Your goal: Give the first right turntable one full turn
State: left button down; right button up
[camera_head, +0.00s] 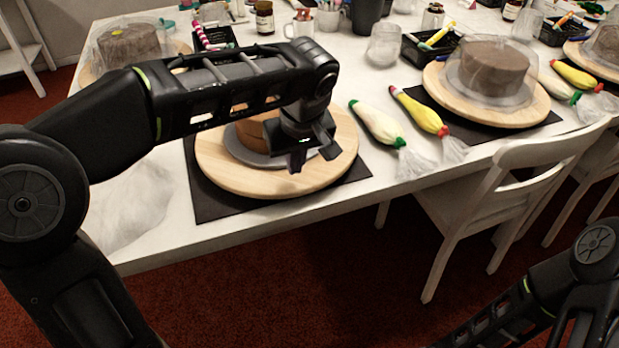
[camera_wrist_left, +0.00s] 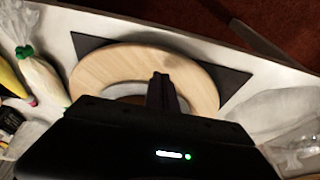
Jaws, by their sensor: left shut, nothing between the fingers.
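The nearest round wooden turntable (camera_head: 222,168) lies on a dark mat at the near edge of the table, with a brown cake (camera_head: 250,132) on a grey plate, partly hidden behind my arm. My left gripper (camera_head: 308,158) is over the near right part of this turntable, shut and empty; I cannot tell whether it touches. In the left wrist view the shut fingers (camera_wrist_left: 162,92) point at the turntable's pale ring (camera_wrist_left: 105,70). Another turntable (camera_head: 520,113) stands to the right with a covered brown cake. My right gripper is out of view; only part of that arm shows.
Two piping bags (camera_head: 420,110) lie right of the near turntable. A crumpled clear bag (camera_head: 130,212) lies on its left. Jars, cups and a black tray (camera_head: 430,48) stand behind. White chairs (camera_head: 480,185) are along the right edge. A covered cake (camera_head: 128,42) is at the back left.

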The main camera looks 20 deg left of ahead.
pick_arm(q)
jog(key=s+a, duration=0.1)
jog(key=a, duration=0.2)
jog(key=s+a+b, duration=0.1)
jog(key=s+a, duration=0.1)
jog(key=a, duration=0.1)
jog(key=s+a+b, duration=0.1)
jog(key=a, duration=0.2)
jog(key=shift+s+f, duration=0.1)
jog(key=shift+s, duration=0.15)
jog(key=w+a, duration=0.1)
jog(key=a, duration=0.2)
jog(key=w+a+p, duration=0.1)
jog(key=a, duration=0.2)
jog(key=w+a+p, duration=0.1)
jog(key=a, duration=0.2)
jog(key=shift+w+a, duration=0.1)
jog(key=shift+w, duration=0.3)
jog(key=shift+f, duration=0.15)
